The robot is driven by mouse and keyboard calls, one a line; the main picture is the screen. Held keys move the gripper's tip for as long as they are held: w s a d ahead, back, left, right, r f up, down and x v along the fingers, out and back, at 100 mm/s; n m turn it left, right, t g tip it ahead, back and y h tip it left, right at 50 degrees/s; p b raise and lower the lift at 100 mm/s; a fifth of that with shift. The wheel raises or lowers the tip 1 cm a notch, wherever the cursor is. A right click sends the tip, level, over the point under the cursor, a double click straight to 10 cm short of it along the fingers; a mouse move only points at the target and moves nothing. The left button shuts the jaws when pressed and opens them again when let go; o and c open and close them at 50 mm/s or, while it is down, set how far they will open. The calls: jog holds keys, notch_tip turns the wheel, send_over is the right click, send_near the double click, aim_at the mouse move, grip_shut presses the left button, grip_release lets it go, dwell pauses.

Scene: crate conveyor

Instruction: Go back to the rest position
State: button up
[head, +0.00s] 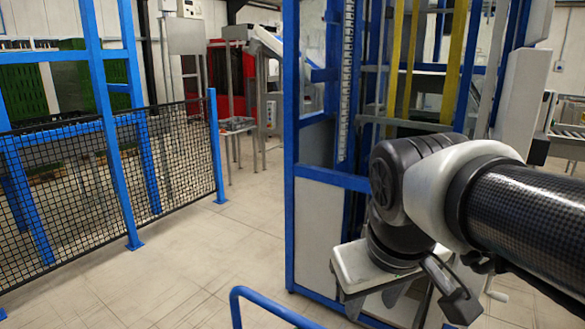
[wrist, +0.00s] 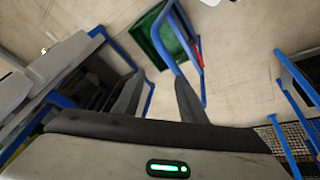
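My gripper (wrist: 158,92) is open, with an empty gap between its two dark fingers in the wrist view.
A blue-posted mesh fence (head: 90,180) stands at the left, with green crates (head: 22,95) behind it. A red machine (head: 217,75) is at the back. A blue rail (head: 262,296) crosses the bottom. The tiled floor (head: 215,240) between fence and tall frame is clear.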

jog(key=s+d+f+m+t, duration=0.1)
jog(key=s+d+f+m, duration=0.1)
jog(key=s+d+m, duration=0.15)
notch_tip(320, 180, up, 14)
jog(key=a+p, duration=0.1)
jog(key=p, duration=1.3)
jog(key=shift+s+r, duration=0.15)
jog(key=shift+s, duration=0.1)
jog(key=shift+a+n, duration=0.1)
jog(key=shift+n, duration=0.15)
